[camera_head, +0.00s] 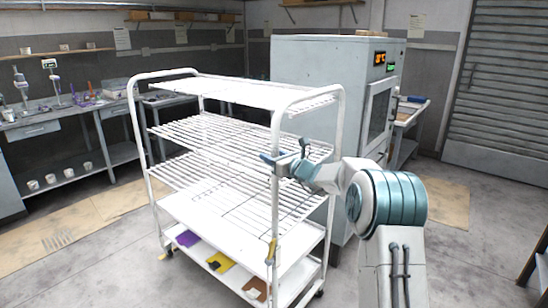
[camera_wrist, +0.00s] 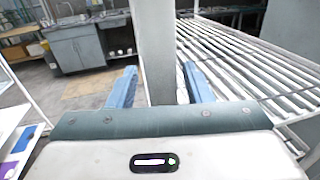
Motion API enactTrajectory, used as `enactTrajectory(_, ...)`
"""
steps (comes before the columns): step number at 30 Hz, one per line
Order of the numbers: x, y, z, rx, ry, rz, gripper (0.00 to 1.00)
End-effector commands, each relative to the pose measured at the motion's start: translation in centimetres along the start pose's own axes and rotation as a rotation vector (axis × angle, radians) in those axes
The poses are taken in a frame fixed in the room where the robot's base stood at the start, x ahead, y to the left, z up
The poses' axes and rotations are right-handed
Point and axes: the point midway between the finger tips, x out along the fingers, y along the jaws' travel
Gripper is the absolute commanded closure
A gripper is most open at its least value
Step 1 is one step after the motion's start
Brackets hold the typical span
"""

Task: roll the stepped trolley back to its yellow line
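The stepped trolley (camera_head: 222,203) is a white frame with wire shelves, two solid lower shelves and small castors. It stands in the middle of the head view, upright on the floor. My gripper (camera_head: 283,160) is at its near right post. In the wrist view the blue fingertips of my gripper (camera_wrist: 158,82) stand on either side of a white post (camera_wrist: 155,45), with a narrow gap showing on each side. The fingers look open around the post. Wire shelves (camera_wrist: 245,65) lie to the right of the post. I cannot make out a yellow line on the floor.
A grey cabinet machine (camera_head: 318,62) with lit displays stands right behind the trolley. Benches (camera_head: 35,128) line the left wall. Purple, yellow and brown pieces (camera_head: 220,262) lie on the trolley's bottom shelf. Tan mats (camera_head: 62,240) lie on the floor; the front left floor is clear.

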Motion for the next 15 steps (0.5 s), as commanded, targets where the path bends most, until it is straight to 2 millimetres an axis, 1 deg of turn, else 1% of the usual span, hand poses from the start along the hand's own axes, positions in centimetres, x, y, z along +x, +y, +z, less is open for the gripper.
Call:
enactTrajectory(5, -0.3, -0.1, -0.1, 0.0, 0.002, -0.002, 0.55)
enactTrajectory(8, -1.1, -0.2, -0.2, 0.0, 0.002, -0.003, 0.55)
enactTrajectory(11, -2.6, -0.1, -0.3, 0.0, 0.002, -0.002, 0.55)
enactTrajectory(15, -5.7, -0.1, -0.3, 0.0, 0.001, -0.004, 0.55)
